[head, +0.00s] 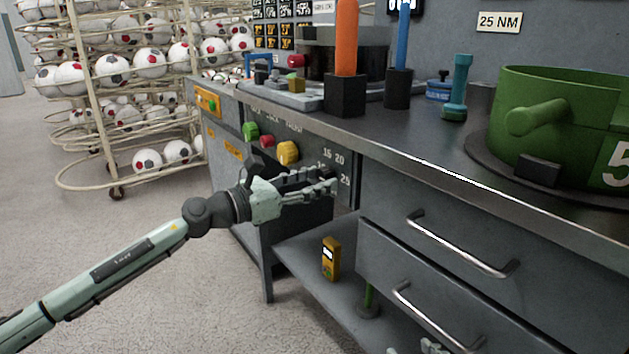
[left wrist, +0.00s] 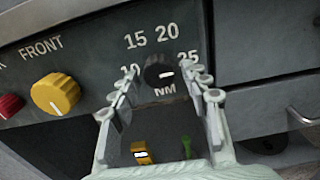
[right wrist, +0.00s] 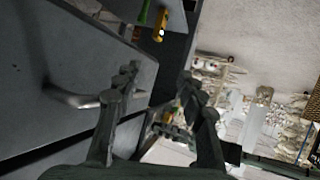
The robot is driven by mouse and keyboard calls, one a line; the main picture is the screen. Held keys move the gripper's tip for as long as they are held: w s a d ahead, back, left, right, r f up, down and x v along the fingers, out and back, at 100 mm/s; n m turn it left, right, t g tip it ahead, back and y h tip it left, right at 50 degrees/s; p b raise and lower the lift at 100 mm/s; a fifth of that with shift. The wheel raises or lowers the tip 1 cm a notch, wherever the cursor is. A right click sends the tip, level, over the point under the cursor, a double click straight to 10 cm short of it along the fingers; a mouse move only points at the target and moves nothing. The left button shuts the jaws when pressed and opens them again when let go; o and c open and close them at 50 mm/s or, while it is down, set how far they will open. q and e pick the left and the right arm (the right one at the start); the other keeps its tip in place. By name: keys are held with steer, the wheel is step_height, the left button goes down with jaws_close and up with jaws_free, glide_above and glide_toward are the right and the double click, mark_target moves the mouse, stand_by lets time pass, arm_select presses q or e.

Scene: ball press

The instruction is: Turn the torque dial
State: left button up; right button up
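The torque dial (left wrist: 155,70) is a black round knob on the grey panel, marked 10, 15, 20, 25 and NM. Its white mark sits on the right part of the knob and points right. My left gripper (left wrist: 161,78) is open, with one finger on each side of the dial; I cannot tell whether they touch it. In the head view my left gripper (head: 334,184) is in front of the panel and hides the dial. A sign (head: 499,21) on the back wall reads 25 NM. My right gripper (right wrist: 158,76) is open and empty near the drawers.
A yellow knob (left wrist: 55,94) and a red button (left wrist: 10,106) are left of the dial. The bench top (head: 420,145) overhangs the panel. Drawer handles (head: 460,245) stick out at right. A yellow meter (head: 331,258) stands on the lower shelf. A ball rack (head: 90,60) stands at left.

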arm_select(q)
steer(key=v, duration=1.2)
stand_by(0.3)
